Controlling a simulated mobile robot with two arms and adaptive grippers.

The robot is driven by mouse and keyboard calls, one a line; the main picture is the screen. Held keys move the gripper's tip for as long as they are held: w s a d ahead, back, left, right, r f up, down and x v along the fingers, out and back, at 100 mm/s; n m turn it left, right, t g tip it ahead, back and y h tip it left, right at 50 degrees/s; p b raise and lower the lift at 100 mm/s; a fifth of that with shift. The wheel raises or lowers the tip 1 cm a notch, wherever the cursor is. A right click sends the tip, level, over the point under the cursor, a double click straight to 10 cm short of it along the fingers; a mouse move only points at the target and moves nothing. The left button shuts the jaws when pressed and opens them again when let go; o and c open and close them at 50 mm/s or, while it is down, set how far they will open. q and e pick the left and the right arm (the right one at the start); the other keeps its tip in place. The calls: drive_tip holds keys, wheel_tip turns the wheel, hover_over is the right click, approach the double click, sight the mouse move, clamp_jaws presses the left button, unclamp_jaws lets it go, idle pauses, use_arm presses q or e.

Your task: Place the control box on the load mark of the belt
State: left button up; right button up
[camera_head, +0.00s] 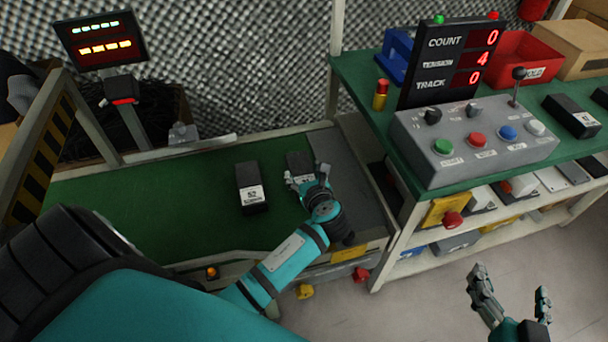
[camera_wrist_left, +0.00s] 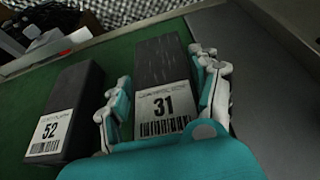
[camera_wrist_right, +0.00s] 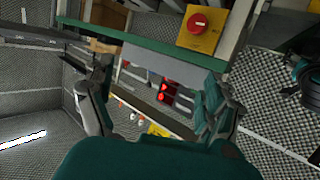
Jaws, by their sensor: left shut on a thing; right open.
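A black box with a white label reading 31 (camera_wrist_left: 162,62) is between the fingers of my left gripper (camera_head: 304,182). In the head view this box (camera_head: 298,160) is at the right part of the green belt (camera_head: 120,205); I cannot tell whether it touches the belt. My left gripper is shut on its sides. A similar black box labelled 52 (camera_head: 250,186) lies on the belt just left of it, apart; it also shows in the left wrist view (camera_wrist_left: 65,110). I cannot make out a load mark. My right gripper (camera_head: 511,283) is open and empty over the floor.
A grey plate (camera_head: 340,165) borders the belt's right end. A green-topped bench (camera_head: 365,75) holds a grey button panel (camera_head: 470,135), a display (camera_head: 450,55), a red bin (camera_head: 520,58) and more black boxes (camera_head: 571,115). A striped guard rail (camera_head: 42,150) stands at left.

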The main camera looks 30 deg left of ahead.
use_arm(q)
drive_tip(key=o, duration=1.5)
use_arm(e)
drive_tip(key=shift+f, duration=0.1)
use_arm(q)
drive_tip(key=shift+s+d+r, duration=0.15)
drive_tip(key=shift+d, duration=0.05)
drive_tip(key=p+v, duration=0.2)
drive_tip(key=v, duration=0.3)
drive_tip(key=shift+s+d+r, duration=0.15)
drive_tip(key=shift+s+d, duration=0.05)
drive_tip(key=shift+d, duration=0.1)
drive_tip(key=p+v, duration=0.1)
drive_tip(key=v, duration=0.4)
drive_tip(key=shift+s+d+p, duration=0.25)
drive_tip(key=shift+s+p, duration=0.05)
drive_tip(key=shift+p, duration=0.1)
use_arm(e)
drive_tip(key=s+d+f+g+h, duration=0.2)
drive_tip(key=s+d+f+g, duration=0.3)
drive_tip(key=s+f+g, duration=0.5)
drive_tip(key=s, duration=0.3)
drive_tip(key=shift+s+f+m+h, duration=0.3)
drive_tip(key=shift+s+h, duration=0.05)
drive_tip(key=shift+h, duration=0.05)
drive_tip(key=shift+d, duration=0.1)
